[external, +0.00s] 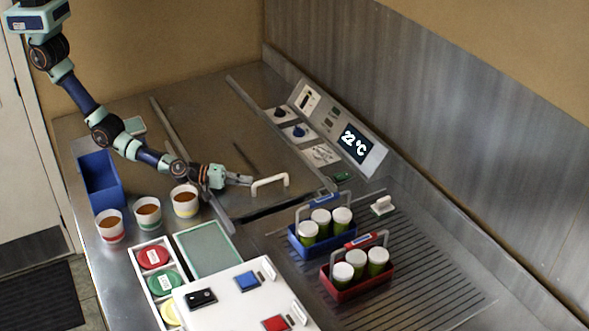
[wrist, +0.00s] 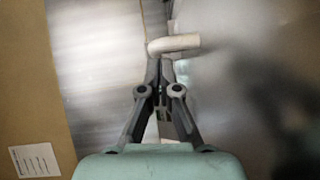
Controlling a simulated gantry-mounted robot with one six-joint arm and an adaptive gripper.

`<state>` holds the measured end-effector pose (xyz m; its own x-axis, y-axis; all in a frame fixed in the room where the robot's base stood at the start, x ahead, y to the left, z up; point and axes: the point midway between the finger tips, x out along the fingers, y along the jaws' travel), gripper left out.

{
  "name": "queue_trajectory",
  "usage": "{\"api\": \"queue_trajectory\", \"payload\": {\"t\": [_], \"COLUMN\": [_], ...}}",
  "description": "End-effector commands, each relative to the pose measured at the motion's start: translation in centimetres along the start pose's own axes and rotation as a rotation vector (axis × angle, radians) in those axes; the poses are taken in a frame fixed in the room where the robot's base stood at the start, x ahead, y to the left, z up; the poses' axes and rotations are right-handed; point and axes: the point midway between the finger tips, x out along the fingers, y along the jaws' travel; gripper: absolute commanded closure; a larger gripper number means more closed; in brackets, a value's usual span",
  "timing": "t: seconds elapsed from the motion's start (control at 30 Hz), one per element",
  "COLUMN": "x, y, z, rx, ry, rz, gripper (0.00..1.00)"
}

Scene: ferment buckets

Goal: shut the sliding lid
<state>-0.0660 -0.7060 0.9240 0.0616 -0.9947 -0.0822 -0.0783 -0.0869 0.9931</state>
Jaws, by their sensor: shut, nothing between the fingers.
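The sliding lid (external: 200,125) is a flat grey metal panel between two rails on the counter. Its white bar handle (external: 270,183) stands near the front edge. A narrow dark strip shows along that edge; I cannot tell how wide any opening is. My gripper (external: 248,181) is shut and empty, just left of the handle in the external view. In the wrist view the closed fingertips (wrist: 162,64) are right by the handle (wrist: 178,43), which partly shows beyond them. I cannot tell whether they touch it.
A blue bin (external: 100,180) and several cups stand left of the lid. A blue carrier (external: 320,232) and a red carrier (external: 357,268) hold capped tubes on the ribbed drainer. A control panel (external: 340,130) showing 22 °C stands behind. A white box (external: 240,298) is in front.

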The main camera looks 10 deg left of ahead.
Motion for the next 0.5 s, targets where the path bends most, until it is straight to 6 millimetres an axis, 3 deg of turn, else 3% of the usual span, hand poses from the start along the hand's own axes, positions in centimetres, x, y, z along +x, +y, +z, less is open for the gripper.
{"api": "queue_trajectory", "payload": {"t": [0.13,0.5], "x": [0.16,0.16], "y": [0.08,0.12], "z": [1.36,1.52], "rx": [0.001,0.002], "ry": [-0.012,-0.014], "rz": [0.000,0.000], "gripper": [1.00,1.00]}}
